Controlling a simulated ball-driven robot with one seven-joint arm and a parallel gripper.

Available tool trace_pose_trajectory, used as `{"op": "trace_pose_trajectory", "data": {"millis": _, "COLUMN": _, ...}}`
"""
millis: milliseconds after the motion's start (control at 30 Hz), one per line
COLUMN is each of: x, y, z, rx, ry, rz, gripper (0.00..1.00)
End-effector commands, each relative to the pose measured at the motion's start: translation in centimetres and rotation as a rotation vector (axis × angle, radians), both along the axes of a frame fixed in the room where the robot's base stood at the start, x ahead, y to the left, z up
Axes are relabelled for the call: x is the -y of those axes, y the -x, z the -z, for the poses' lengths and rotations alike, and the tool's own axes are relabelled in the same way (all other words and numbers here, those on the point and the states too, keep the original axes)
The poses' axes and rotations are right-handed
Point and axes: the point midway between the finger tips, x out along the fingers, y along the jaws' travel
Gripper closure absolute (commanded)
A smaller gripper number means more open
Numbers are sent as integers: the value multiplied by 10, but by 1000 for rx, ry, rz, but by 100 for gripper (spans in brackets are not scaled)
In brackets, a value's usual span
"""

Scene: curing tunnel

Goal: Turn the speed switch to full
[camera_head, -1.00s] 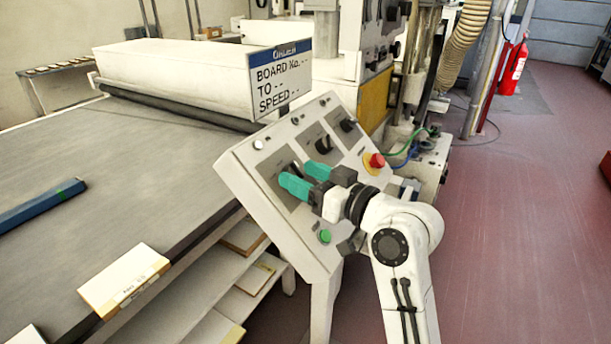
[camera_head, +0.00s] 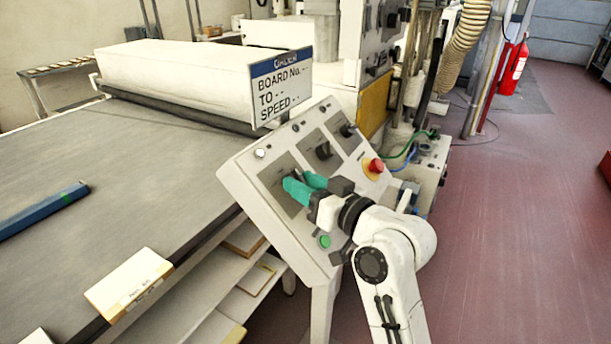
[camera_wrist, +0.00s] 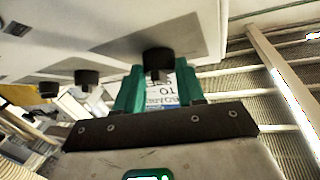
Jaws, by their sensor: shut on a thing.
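A tilted light control panel (camera_head: 238,177) carries three dark rotary switches in a row, each on a grey plate. I cannot read their labels, so I cannot tell by name which is the speed switch. My gripper (camera_head: 298,184), with teal fingers, is at the left switch (camera_wrist: 158,56). In the wrist view the fingers stand on either side of this black knob, and the gripper is shut on it. In the head view the fingers mostly hide the knob. The middle switch (camera_head: 323,150) and right switch (camera_head: 347,130) are free.
A red emergency button (camera_head: 376,165) and a green button (camera_head: 324,242) lie close to my gripper. An order sign (camera_head: 283,88) stands behind the panel. A conveyor belt (camera_head: 120,170) with a blue board (camera_head: 40,210) is at left. Open floor lies at right.

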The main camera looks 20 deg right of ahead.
Motion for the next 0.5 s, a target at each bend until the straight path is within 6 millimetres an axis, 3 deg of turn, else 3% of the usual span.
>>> {"op": "trace_pose_trajectory", "data": {"millis": 133, "x": -4, "y": 1, "z": -8, "rx": -54, "ry": -62, "rz": 79, "gripper": 92}}
{"op": "trace_pose_trajectory", "data": {"millis": 500, "x": -9, "y": 1, "z": -7, "rx": -189, "ry": -251, "rz": 315, "gripper": 92}}
